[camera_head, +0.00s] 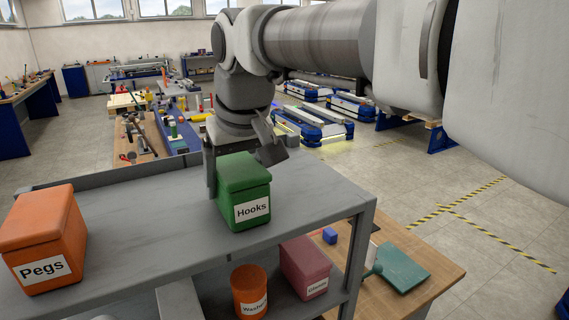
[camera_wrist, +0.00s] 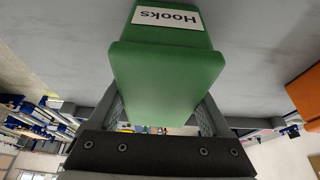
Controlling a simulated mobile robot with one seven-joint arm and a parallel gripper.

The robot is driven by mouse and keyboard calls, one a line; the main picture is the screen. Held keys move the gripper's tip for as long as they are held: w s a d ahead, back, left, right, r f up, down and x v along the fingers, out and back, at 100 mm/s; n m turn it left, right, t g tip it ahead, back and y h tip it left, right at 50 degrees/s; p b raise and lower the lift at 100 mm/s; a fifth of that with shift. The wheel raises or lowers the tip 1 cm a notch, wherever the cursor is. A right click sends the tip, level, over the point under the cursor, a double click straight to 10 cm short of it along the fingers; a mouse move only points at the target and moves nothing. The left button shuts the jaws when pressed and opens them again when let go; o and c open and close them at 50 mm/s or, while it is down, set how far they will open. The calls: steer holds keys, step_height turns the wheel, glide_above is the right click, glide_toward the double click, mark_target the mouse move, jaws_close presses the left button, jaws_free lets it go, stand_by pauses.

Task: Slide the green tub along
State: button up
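The green tub (camera_head: 243,193), with a white "Hooks" label, stands upright on the grey shelf top of the cart (camera_head: 150,230). My gripper (camera_head: 240,160) is low behind the tub, with one finger at its left side and the other near its far right side. In the wrist view the tub (camera_wrist: 168,75) fills the middle, its label upside down at the top. My gripper's fingers (camera_wrist: 162,105) are spread wide, one on either side of the tub. Whether both fingers touch it is not clear.
An orange "Pegs" tub (camera_head: 44,240) stands at the left on the same top and also shows in the wrist view (camera_wrist: 306,95). An orange pot (camera_head: 250,290) and a pink tub (camera_head: 304,268) are lower down. Bare top lies between the green and "Pegs" tubs.

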steer(key=c, duration=0.7)
steer(key=shift+w+d, duration=1.15)
steer(key=shift+d, duration=0.7)
steer(key=shift+w+d, duration=1.1)
steer(key=shift+d, duration=0.8)
steer(key=shift+w+d, duration=1.15)
steer(key=shift+d, duration=0.7)
steer(key=shift+c, duration=0.2)
steer(key=o, duration=1.5)
steer(key=v, duration=1.7)
steer(key=s+d+f+m+b, duration=0.2)
steer(key=s+f, duration=0.3)
steer(key=f, duration=0.6)
steer(key=s+d+f+m+t+h+b, duration=0.1)
steer(key=s+d+f+m+b, duration=0.1)
steer(key=f, duration=1)
steer(key=s+d+f+m+h+b, duration=0.1)
steer(key=s+d+f+m+b, duration=0.1)
steer(key=s+d+f, duration=0.3)
steer(key=shift+s+d+f+t+b, duration=0.15)
steer(key=shift+s+f+b, duration=0.1)
steer(key=shift+s+f, duration=0.6)
steer(key=shift+s+f+t+b, duration=0.1)
steer(key=shift+s+f+b, duration=0.3)
steer(key=shift+f, duration=0.85)
steer(key=shift+s+d+f+t+b, duration=0.1)
steer(key=shift+s+f+t, duration=0.05)
steer(key=shift+s+f, duration=0.75)
